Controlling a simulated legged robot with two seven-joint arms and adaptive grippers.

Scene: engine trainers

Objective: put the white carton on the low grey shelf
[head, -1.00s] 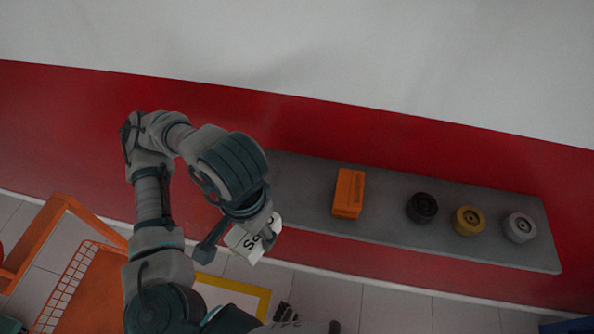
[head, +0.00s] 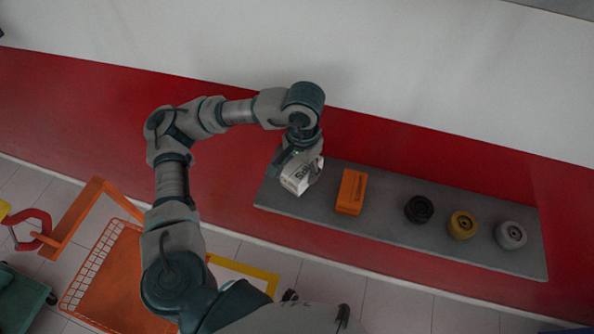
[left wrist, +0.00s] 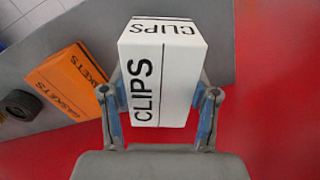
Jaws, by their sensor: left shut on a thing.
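My left gripper (head: 303,164) is shut on the white carton (head: 296,180) over the left end of the grey shelf (head: 380,232). In the left wrist view the carton (left wrist: 162,75) reads "CLIPS" and sits between the two fingers of my left gripper (left wrist: 163,105). I cannot tell whether the carton's underside touches the shelf. The grey shelf (left wrist: 215,40) also shows behind the carton there. My right gripper is not in view.
An orange box (head: 351,192) stands on the shelf just right of the carton. Further right are a black (head: 419,209), a yellow (head: 462,225) and a grey round part (head: 511,235). The red and white wall is behind. An orange cart (head: 110,270) stands at lower left.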

